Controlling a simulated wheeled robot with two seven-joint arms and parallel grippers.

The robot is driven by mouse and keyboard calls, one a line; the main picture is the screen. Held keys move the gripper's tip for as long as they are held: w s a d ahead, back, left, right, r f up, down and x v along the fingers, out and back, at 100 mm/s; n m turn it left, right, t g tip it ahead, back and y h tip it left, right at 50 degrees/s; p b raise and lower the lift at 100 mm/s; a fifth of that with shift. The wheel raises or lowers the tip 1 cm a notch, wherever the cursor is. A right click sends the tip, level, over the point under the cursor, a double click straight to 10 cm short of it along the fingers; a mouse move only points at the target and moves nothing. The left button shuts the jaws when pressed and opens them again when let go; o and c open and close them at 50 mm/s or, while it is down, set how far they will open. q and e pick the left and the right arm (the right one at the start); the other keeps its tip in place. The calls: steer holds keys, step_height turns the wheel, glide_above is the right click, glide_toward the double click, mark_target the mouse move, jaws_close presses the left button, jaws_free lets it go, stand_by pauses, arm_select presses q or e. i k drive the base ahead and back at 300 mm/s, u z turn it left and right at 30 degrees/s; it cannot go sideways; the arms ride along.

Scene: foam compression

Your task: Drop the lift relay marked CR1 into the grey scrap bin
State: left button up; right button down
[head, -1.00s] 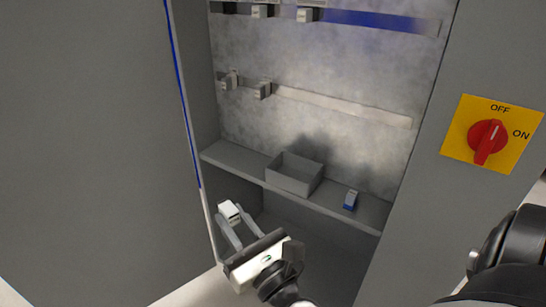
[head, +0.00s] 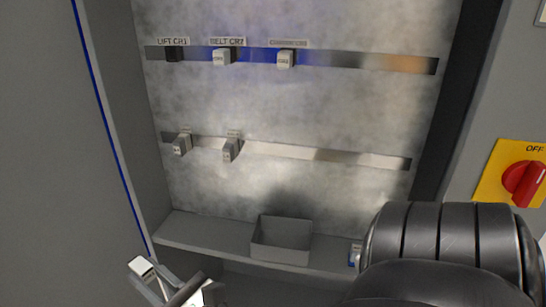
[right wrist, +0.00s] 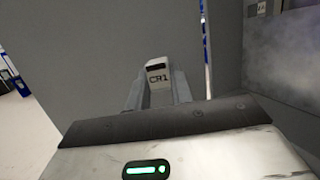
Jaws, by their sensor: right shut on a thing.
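In the head view the relay (head: 142,266) is at the lower left, in front of the shelf and left of the bin. My right gripper (head: 156,282) is shut on it there, partly cut off by the bottom edge. The grey scrap bin (head: 281,253) is an open box on the shelf inside the cabinet, apart from the relay. My left gripper is not in view.
The LIFT CR1 place on the upper rail (head: 350,62) has a dark socket (head: 175,54); two relays sit to its right. The cabinet side and a red switch (head: 522,183) flank the opening.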

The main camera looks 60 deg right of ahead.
mark_target(288, 245)
steer(key=z, duration=2.3)
steer(key=k, duration=1)
steer(key=u, duration=0.7)
steer(key=i, duration=1.2)
steer(key=z, duration=0.2)
